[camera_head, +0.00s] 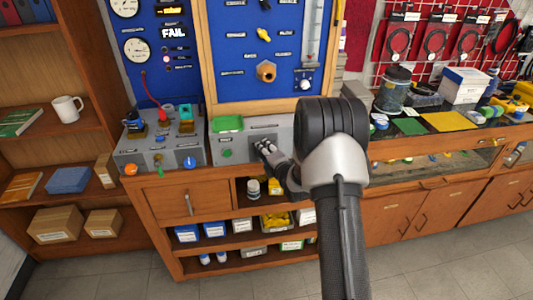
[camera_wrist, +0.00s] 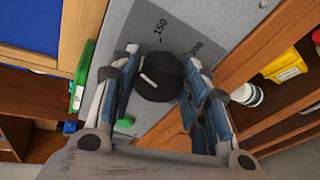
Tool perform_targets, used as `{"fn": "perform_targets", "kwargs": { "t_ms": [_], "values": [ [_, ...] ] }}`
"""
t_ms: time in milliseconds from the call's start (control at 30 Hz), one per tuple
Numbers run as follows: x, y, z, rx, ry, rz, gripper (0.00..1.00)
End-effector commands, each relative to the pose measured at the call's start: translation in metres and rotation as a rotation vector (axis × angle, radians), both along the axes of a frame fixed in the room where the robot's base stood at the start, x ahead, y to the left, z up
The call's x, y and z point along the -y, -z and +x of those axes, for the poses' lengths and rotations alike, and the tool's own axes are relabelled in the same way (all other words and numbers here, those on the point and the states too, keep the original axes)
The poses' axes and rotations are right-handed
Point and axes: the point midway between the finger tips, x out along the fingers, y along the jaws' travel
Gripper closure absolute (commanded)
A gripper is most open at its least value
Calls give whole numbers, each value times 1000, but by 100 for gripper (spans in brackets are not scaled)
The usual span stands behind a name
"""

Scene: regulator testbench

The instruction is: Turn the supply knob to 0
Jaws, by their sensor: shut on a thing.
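The supply knob (camera_wrist: 158,85) is a round black knob with a white pointer line, on the sloped face of a grey panel. In the wrist view its pointer lies on its upper left side. In the head view my gripper (camera_head: 266,150) is at the grey panel (camera_head: 232,152) and hides the knob.
A green tray (camera_head: 228,124) sits on top of the panel and a green button (camera_head: 226,153) is left of my gripper. Another grey control box (camera_head: 140,158) stands further left. Open shelves (camera_head: 240,242) with boxes and bottles lie below. A blue gauge board (camera_head: 262,75) rises behind.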

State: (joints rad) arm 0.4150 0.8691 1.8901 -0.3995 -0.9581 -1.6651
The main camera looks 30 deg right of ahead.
Motion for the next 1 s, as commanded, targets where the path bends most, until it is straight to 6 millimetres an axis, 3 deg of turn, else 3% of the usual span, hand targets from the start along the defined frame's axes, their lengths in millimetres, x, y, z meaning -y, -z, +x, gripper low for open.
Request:
{"fn": "perform_targets", "kwargs": {
  "t_ms": [1000],
  "values": [
    [-4,-3,2,-254,-189,-882,82]
  ]
}}
